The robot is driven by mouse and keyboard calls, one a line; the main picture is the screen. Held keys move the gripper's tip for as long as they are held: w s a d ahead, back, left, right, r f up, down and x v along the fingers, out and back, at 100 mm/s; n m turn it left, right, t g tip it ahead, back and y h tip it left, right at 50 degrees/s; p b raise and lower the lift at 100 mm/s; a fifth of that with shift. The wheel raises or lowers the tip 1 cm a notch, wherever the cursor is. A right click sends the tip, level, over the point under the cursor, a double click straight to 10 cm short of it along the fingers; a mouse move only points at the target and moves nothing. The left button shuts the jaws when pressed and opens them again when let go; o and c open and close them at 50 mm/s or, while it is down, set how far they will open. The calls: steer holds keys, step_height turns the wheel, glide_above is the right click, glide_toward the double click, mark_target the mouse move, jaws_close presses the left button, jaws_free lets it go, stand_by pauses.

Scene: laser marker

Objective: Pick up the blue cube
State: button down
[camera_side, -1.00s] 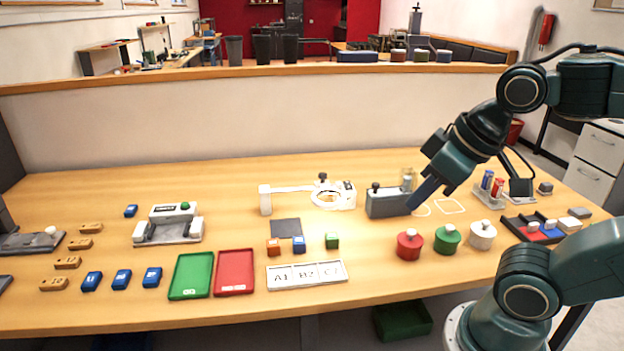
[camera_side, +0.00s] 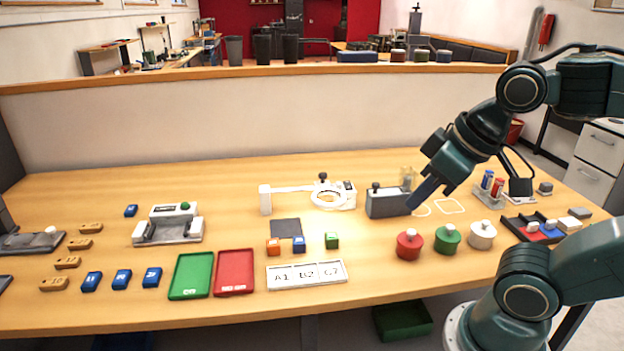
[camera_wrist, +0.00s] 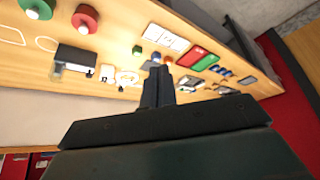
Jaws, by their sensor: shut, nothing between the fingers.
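The blue cube (camera_side: 299,244) sits on the table between an orange cube (camera_side: 273,247) and a green cube (camera_side: 332,240). It stands just behind the white strip marked A1, B2, C7 (camera_side: 307,274). My gripper (camera_side: 411,207) is shut and empty above the right part of the table, beside a grey box-shaped device, well to the right of the blue cube. In the wrist view the shut fingers (camera_wrist: 158,70) point toward the small cubes, and the blue cube is tiny and partly hard to make out there.
A grey device (camera_side: 387,203) and a ring-shaped white fixture (camera_side: 328,196) stand behind the cubes. Red, green and white round pieces (camera_side: 447,238) stand to the right. Green (camera_side: 191,275) and red trays (camera_side: 234,272) lie left of the strip. Several blue blocks (camera_side: 122,279) lie further left.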

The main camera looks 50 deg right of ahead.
steer(key=c, duration=1)
jaws_free()
steer(key=w+d+f+n+y, duration=0.1)
steer(key=w+d+f+n, duration=0.1)
steer(key=w+f, duration=0.2)
steer(key=w+d+f+n+g+y, duration=0.1)
steer(key=w+d+f+n, duration=0.2)
steer(key=w, duration=0.8)
steer(key=w+d+f+n+g+y, duration=0.1)
steer(key=w+d+f+n, duration=0.2)
steer(key=w, duration=0.5)
steer(key=shift+f, duration=0.9)
steer(key=shift+f, duration=0.1)
